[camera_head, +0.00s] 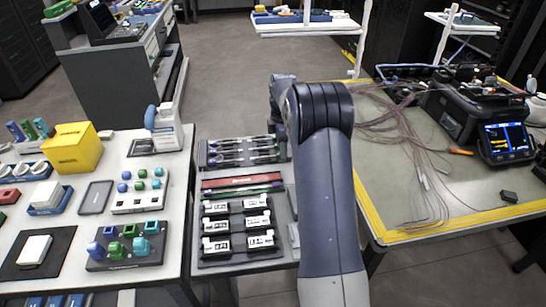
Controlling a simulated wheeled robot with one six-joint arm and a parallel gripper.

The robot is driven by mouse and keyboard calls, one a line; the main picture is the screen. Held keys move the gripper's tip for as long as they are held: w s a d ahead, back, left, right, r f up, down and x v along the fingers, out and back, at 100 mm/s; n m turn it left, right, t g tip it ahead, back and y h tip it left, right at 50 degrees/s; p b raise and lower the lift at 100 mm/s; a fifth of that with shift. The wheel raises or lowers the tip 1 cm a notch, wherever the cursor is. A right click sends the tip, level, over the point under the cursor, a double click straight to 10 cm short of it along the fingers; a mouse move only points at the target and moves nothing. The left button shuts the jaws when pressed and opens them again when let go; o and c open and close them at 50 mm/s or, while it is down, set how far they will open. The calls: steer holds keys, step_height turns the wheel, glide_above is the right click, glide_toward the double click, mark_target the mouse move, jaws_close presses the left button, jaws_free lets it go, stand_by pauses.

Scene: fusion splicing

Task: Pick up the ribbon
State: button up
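Several thin pinkish-brown fibre strands (404,125), which look like the ribbon, fan out across the right-hand work table. Their pale loose ends (428,208) lie near the table's front yellow border. I cannot tell which single strand is the ribbon. My arm rises through the middle of the picture, between the small central table and the right-hand table. Its bulky dark joint is at the top, and a further link shows just left of it. My gripper is hidden behind the arm, so its fingers do not show.
A black splicing machine (463,108) with a lit screen (507,139) stands on the right table (474,202). The central table's black trays (240,222) hold white-labelled clips and tools. The left table carries a yellow box (73,148) and small coloured blocks. Floor shows behind the tables.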

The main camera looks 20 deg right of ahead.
steer(key=shift+f, duration=0.9)
steer(key=shift+c, duration=0.2)
steer(key=c, duration=0.8)
steer(key=shift+r, duration=0.1)
